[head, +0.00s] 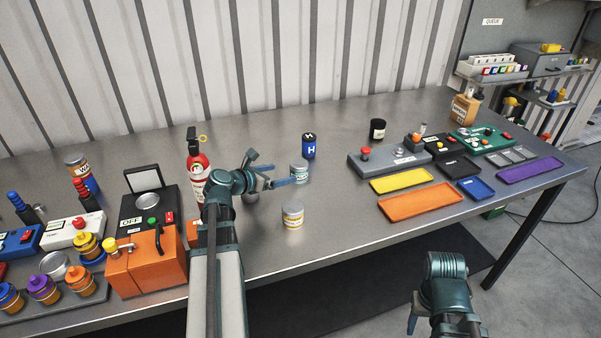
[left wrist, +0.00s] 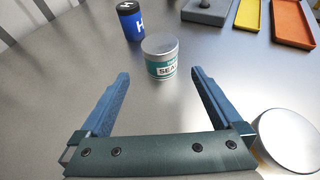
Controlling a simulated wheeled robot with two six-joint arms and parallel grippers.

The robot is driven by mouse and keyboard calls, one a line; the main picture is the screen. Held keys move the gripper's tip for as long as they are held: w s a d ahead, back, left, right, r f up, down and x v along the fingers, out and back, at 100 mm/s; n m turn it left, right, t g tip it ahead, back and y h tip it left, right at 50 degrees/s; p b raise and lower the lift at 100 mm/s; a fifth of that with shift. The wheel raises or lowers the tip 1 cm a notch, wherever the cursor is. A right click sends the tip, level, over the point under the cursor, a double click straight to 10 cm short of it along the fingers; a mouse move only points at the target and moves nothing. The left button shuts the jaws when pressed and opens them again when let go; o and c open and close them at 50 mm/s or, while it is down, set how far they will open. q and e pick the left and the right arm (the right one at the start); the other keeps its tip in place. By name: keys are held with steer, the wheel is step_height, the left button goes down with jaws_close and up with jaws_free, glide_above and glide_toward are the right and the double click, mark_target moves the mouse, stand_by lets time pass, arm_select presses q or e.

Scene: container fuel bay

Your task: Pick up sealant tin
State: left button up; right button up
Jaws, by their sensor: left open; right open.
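The sealant tin (head: 299,171) is a small grey-lidded can with a teal and white label. It stands upright on the metal bench. In the left wrist view the tin (left wrist: 161,58) stands just beyond my fingertips, its label partly reading "SEA". My left gripper (head: 280,174) is open and empty, low over the bench, to the left of the tin. In the left wrist view its two blue fingers (left wrist: 160,75) are spread toward the tin, with clear bench between them. My right gripper (head: 428,326) is open, off the bench's front edge at the lower right, partly cut off.
A similar tin with a yellowish label (head: 293,216) stands close, nearer the front edge. A blue "H" can (head: 309,146) stands just behind the sealant tin. A red extinguisher (head: 197,168) is behind my left arm. Trays (head: 420,205) lie to the right.

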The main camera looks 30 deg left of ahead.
mark_target(292, 171)
arm_select(q)
steer(key=b+x, duration=0.2)
steer(key=x, duration=0.5)
steer(key=shift+w+f+b, duration=0.2)
steer(key=shift+b, duration=0.1)
steer(key=shift+w+d, duration=0.2)
steer(key=shift+w, duration=0.1)
steer(key=b+x, duration=0.2)
steer(key=x, duration=0.3)
steer(key=shift+w, duration=0.2)
steer(key=c, duration=1.4)
